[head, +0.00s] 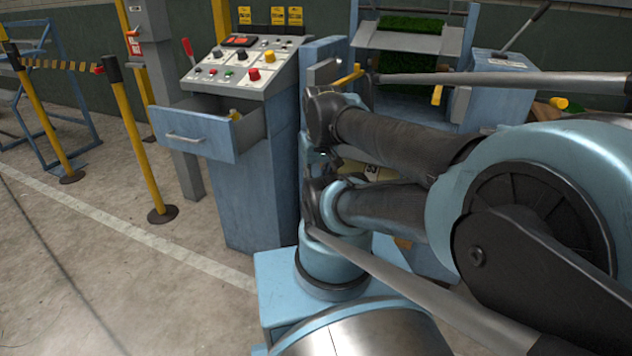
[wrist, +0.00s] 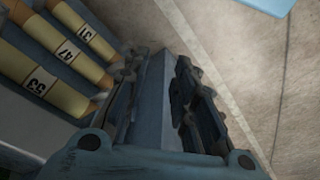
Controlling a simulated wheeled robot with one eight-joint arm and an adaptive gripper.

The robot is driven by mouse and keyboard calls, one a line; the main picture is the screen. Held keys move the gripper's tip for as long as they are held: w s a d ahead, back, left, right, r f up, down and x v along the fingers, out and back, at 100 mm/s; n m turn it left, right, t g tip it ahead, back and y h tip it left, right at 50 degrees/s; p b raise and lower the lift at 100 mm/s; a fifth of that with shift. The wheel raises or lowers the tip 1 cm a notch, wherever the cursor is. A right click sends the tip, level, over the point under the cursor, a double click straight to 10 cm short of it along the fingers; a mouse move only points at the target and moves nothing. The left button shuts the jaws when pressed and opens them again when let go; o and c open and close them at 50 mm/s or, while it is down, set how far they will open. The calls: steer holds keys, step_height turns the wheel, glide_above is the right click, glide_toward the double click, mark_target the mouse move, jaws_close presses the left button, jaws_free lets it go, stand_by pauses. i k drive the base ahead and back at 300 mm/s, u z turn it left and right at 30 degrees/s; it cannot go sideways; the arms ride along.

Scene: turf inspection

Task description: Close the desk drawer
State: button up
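The desk drawer (head: 205,136) is pulled out at the upper front of the blue control desk (head: 245,190) in the head view. Its blue front has a pale bar handle (head: 185,138), and something small and yellow shows inside. My gripper (wrist: 158,105) points over the floor in the wrist view, with its two dark fingers apart. A blue-grey edge shows between the fingers; I cannot tell whether they touch it. In the head view my arm is right of the desk and drawer, and its links hide the gripper's fingertips. No contact with the drawer shows.
Numbered yellow rolls (wrist: 60,60) lie close left of the gripper. Yellow barrier posts (head: 137,140) stand left of the desk. A machine with green turf (head: 411,24) stands behind my arm. The floor before the drawer (head: 110,270) is clear.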

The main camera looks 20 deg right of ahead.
mark_target(198, 124)
steer(key=z, duration=0.15)
steer(key=k, duration=1.05)
steer(key=u, duration=0.65)
steer(key=i, duration=1)
steer(key=u, duration=0.05)
